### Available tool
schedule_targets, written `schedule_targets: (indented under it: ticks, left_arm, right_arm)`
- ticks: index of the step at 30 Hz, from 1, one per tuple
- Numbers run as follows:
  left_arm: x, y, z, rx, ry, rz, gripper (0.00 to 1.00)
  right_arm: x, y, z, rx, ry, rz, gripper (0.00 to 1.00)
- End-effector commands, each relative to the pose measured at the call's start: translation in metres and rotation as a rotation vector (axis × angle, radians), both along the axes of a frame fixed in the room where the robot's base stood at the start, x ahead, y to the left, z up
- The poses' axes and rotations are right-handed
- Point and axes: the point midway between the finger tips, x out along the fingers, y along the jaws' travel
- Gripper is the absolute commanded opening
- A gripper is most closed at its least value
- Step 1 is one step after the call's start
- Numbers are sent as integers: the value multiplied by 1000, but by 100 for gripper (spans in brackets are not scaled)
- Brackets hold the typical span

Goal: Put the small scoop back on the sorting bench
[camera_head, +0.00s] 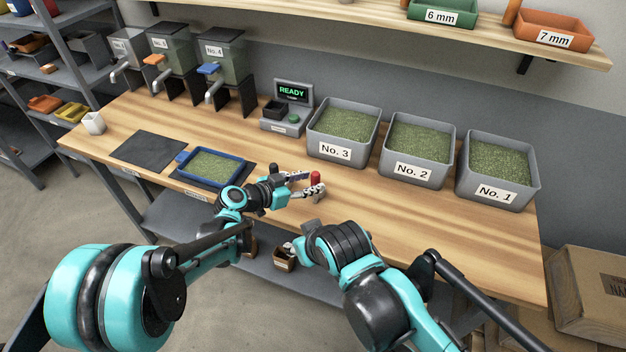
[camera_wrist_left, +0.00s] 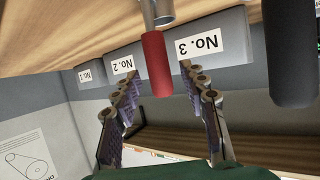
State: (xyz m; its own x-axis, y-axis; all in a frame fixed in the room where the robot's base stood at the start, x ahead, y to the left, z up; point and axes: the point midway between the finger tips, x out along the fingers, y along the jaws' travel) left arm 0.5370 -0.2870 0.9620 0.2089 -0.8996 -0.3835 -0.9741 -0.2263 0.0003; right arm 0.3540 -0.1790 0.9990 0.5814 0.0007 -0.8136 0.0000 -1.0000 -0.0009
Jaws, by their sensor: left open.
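The small scoop shows its red handle (camera_head: 315,177) standing up over the bench, right of the middle. In the left wrist view, which is turned over, the handle (camera_wrist_left: 157,65) runs from a metal part (camera_wrist_left: 160,14) near the wood. My left gripper (camera_head: 311,184) is open, with its fingers on either side of the handle; gaps show beside it in the wrist view (camera_wrist_left: 158,75). The scoop's lower end is hidden in the head view. The sorting bench (camera_head: 400,220) has a bare wooden top. My right arm is in front of the bench; its fingers cannot be made out.
Grey bins No. 3 (camera_head: 330,151), No. 2 (camera_head: 412,170) and No. 1 (camera_head: 490,191) stand behind. A dark cylinder (camera_wrist_left: 291,50) is beside the left gripper. A scale (camera_head: 283,127) reads READY. The bench's front right is clear.

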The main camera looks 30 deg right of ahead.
Motion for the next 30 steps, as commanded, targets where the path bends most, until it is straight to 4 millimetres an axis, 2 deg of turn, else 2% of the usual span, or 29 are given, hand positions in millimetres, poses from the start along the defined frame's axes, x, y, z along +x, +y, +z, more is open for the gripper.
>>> schedule_targets:
  ticks: [6,12,17,26,29,30]
  left_arm:
    - [-10,47,23,-1,0,4,43]
    - [-18,78,35,0,1,1,43]
    - [-21,88,38,-1,0,-1,43]
    - [-21,92,40,6,5,6,43]
    - [-23,108,46,38,39,50,43]
    - [-24,120,50,61,61,83,43]
  right_arm:
    - [0,0,15,0,0,0,40]
    - [0,0,23,0,0,0,40]
    - [0,0,24,0,0,0,40]
    - [0,0,24,0,0,0,40]
    - [0,0,24,0,0,0,40]
    - [0,0,24,0,0,0,40]
